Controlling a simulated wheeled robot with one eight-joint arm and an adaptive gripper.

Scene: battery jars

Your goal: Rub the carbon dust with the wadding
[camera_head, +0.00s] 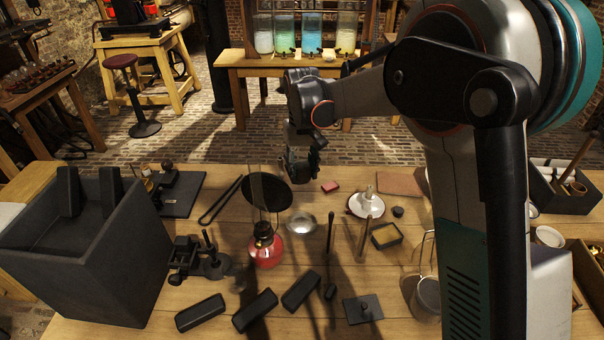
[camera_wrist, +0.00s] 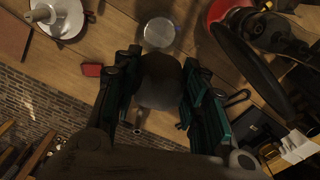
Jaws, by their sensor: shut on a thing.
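My gripper (camera_head: 302,170) hangs above the far side of the workbench, behind the shallow metal dish (camera_head: 301,223). In the wrist view its two fingers (camera_wrist: 162,78) are closed on a dark grey rounded lump (camera_wrist: 160,83), which looks like the wadding. The lump hardly shows in the head view. In the wrist view the metal dish (camera_wrist: 159,31) lies beyond the lump, apart from it. I cannot make out the carbon dust for certain in either view.
A white candle holder (camera_head: 365,204) and a small red block (camera_head: 330,187) lie to the right. A large dark box (camera_head: 100,255) fills the left. Several black blocks lie in front.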

